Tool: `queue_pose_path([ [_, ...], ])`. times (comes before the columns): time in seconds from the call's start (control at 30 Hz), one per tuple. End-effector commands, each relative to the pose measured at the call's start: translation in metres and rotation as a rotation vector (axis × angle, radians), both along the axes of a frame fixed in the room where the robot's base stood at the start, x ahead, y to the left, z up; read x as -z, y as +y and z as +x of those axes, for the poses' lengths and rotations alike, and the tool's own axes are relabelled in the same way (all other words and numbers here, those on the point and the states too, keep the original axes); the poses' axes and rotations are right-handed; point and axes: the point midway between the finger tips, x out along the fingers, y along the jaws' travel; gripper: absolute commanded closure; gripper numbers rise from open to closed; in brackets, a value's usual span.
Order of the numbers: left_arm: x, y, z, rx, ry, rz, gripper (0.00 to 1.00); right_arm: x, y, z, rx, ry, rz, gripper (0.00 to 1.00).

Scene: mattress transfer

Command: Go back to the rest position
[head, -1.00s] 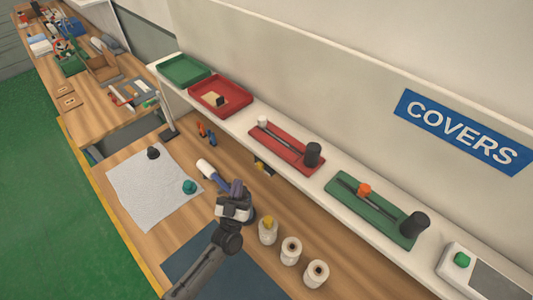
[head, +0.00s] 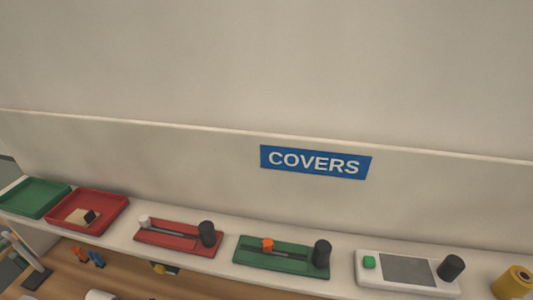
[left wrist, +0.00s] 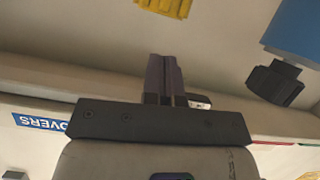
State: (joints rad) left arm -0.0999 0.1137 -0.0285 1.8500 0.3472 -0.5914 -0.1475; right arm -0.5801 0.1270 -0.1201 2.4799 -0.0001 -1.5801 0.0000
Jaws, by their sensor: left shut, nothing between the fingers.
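My left gripper (left wrist: 164,78) shows in the left wrist view, with its two dark fingers together and nothing between them. Neither gripper nor arm is in the head view now. My right gripper is in no view. The blue COVERS sign (head: 315,162) on the pale wall is in the head view. It also appears upside down at the left of the left wrist view (left wrist: 40,122).
A white shelf (head: 120,232) holds a green tray (head: 35,197), a red tray (head: 88,211), a red fixture (head: 178,238), a green fixture (head: 280,256) and a white device (head: 375,281). A blue object (left wrist: 295,30) and yellow object (left wrist: 165,6) show in the wrist view.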

Motion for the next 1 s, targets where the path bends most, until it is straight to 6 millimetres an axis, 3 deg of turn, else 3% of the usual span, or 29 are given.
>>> queue_pose_path([
  [0.17,-0.009,-0.009,-0.034,0.034,0.264,0.070,1.00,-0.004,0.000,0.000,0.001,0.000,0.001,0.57],
  [0.37,-0.033,-0.005,-0.096,0.008,0.522,0.166,1.00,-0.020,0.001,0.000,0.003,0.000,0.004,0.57],
  [0.5,-0.069,-0.003,-0.153,-0.014,0.646,0.240,1.00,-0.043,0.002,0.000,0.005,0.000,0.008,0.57],
  [0.6,-0.102,-0.004,-0.185,-0.019,0.641,0.263,1.00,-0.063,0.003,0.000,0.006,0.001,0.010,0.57],
  [0.7,-0.117,-0.010,-0.214,0.001,0.664,0.260,1.00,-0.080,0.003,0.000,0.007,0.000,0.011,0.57],
  [0.9,-0.115,-0.013,-0.261,0.026,0.779,0.261,1.00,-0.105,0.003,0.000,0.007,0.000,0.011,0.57],
  [1.0,-0.114,-0.013,-0.265,0.027,0.791,0.260,1.00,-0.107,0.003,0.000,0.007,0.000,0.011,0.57],
])
